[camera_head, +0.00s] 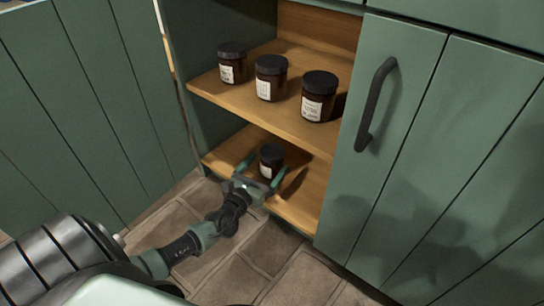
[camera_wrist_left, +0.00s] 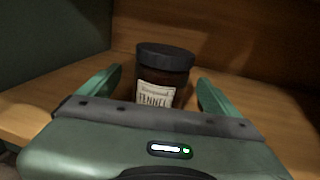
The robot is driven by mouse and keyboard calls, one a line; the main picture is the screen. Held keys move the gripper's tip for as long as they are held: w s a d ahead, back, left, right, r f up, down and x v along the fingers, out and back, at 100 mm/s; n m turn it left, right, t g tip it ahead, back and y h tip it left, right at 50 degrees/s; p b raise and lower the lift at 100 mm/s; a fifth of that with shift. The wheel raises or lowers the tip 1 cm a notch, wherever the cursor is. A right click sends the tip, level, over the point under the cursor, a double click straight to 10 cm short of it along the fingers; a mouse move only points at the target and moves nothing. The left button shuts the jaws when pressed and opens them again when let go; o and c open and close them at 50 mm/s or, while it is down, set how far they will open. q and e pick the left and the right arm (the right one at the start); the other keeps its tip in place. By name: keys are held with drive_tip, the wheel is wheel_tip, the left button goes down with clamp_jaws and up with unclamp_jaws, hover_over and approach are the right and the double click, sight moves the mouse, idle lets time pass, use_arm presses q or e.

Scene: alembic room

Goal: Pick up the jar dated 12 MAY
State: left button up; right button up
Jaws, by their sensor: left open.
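A small dark jar (camera_head: 271,156) with a black lid stands upright on the lower cabinet shelf. In the left wrist view the jar (camera_wrist_left: 162,72) shows a cream label that seems to read "FENNEL"; no date is legible. My left gripper (camera_head: 265,169) is open at this jar, with one green finger on each side and gaps visible. The lower part of the jar is hidden by the gripper body. Three more brown jars stand on the upper shelf: left (camera_head: 232,65), middle (camera_head: 271,78) and right (camera_head: 319,97). Their labels are too small to read. My right gripper is out of view.
The upper shelf (camera_head: 225,98) lies above my gripper. A closed green door with a dark handle (camera_head: 375,104) bounds the opening on the right. A green panel (camera_head: 85,100) stands at the left. The lower shelf (camera_head: 300,200) is bare around the jar.

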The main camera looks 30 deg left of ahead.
use_arm(q)
drive_tip(key=shift+w, duration=0.6)
drive_tip(key=w+b, duration=0.3)
drive_tip(key=w, duration=0.1)
drive_tip(key=shift+w+a+f, duration=0.1)
drive_tip(key=shift+w+a, duration=0.05)
drive_tip(key=shift+w, duration=0.45)
drive_tip(key=c, duration=1.6)
